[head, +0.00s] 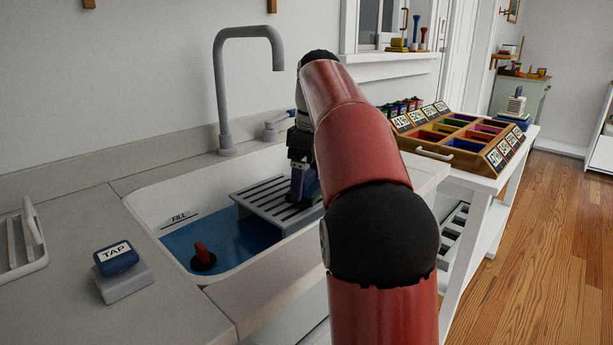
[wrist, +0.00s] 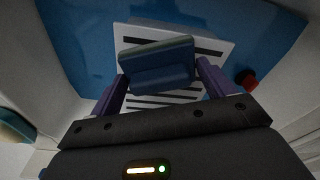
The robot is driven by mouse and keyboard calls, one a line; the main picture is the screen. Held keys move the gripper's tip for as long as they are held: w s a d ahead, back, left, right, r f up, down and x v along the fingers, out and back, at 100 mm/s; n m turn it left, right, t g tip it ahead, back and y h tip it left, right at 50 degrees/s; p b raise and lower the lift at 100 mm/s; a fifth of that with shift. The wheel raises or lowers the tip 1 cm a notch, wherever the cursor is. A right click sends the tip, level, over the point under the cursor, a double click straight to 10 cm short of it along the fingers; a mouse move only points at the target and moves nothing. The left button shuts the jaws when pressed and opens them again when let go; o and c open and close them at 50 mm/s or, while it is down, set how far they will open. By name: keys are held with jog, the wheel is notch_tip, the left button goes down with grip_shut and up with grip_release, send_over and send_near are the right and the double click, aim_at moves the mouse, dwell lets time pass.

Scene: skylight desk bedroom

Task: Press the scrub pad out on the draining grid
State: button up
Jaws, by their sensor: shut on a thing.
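My gripper (head: 303,188) points down over the right part of the grey slatted draining grid (head: 258,203) in the sink. In the wrist view, its two purple fingers (wrist: 160,82) are shut on the scrub pad (wrist: 158,72), a blue block with a grey-green strip along one edge. The pad lies across the grid's slots (wrist: 217,47), slightly turned. I cannot tell whether it touches the grid or is just above it. In the head view the pad is not clearly distinguishable at the fingers.
The sink (head: 152,203) holds blue water (head: 232,236) marked by a FILL label. A red-topped plug (head: 203,258) stands in it. The grey faucet (head: 224,95) rises behind. A TAP button (head: 117,259) is on the counter's left. A wooden sorting tray (head: 433,152) stands right.

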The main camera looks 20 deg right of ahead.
aim_at(306, 173)
jog(key=shift+f+b, duration=0.35)
jog(key=shift+f, duration=0.4)
dwell(1.1)
notch_tip(306, 173, up, 2)
jog(key=shift+r+p, duration=0.25)
jog(key=shift+p, duration=0.9)
jog(key=shift+r, duration=2.35)
